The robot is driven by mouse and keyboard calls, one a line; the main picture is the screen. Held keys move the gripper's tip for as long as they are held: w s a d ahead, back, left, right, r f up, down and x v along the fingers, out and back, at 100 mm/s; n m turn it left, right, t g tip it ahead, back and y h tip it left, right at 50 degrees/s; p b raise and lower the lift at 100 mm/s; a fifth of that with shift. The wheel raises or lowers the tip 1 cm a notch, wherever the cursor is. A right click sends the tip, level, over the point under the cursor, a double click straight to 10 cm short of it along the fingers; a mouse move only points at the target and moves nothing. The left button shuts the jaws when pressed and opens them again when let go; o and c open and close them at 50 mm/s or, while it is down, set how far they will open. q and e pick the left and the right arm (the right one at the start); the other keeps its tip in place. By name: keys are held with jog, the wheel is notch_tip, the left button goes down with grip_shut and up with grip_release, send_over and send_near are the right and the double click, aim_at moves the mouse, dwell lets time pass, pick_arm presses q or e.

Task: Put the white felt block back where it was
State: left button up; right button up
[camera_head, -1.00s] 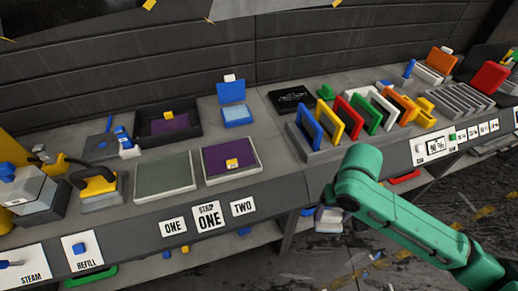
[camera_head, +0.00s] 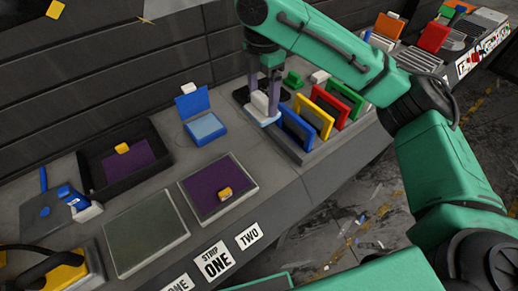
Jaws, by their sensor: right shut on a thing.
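My right gripper (camera_head: 265,72) reaches down from the top of the view. Its fingers are shut on the white felt block (camera_head: 260,103), which has a pale blue lower part. The block is upright, in front of the black tray (camera_head: 241,95) and beside the left end of the rack of coloured frames. The fingers and block hide part of the tray. I cannot tell whether the block touches the surface below it. My left gripper is not in view.
Blue, yellow, red and green frames (camera_head: 313,115) stand close to the right. A blue open box (camera_head: 207,124) stands to the left. A purple pad (camera_head: 214,189) and a grey-green pad (camera_head: 147,230) lie nearer. A small white block (camera_head: 319,77) sits behind the frames.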

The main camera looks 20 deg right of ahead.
jog(key=f, duration=1.2)
jog(key=f+p, duration=0.1)
jog(key=f, duration=0.6)
jog(key=shift+s+d, duration=0.3)
jog(key=shift+s, duration=0.1)
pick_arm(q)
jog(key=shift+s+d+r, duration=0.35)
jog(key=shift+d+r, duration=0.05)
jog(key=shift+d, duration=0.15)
pick_arm(e)
jog(key=o, duration=1.2)
jog(key=shift+f, duration=0.1)
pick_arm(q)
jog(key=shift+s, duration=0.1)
pick_arm(e)
jog(key=shift+o, duration=0.2)
pick_arm(q)
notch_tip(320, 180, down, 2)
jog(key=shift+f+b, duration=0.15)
jog(key=shift+b, duration=1)
pick_arm(e)
notch_tip(320, 180, up, 12)
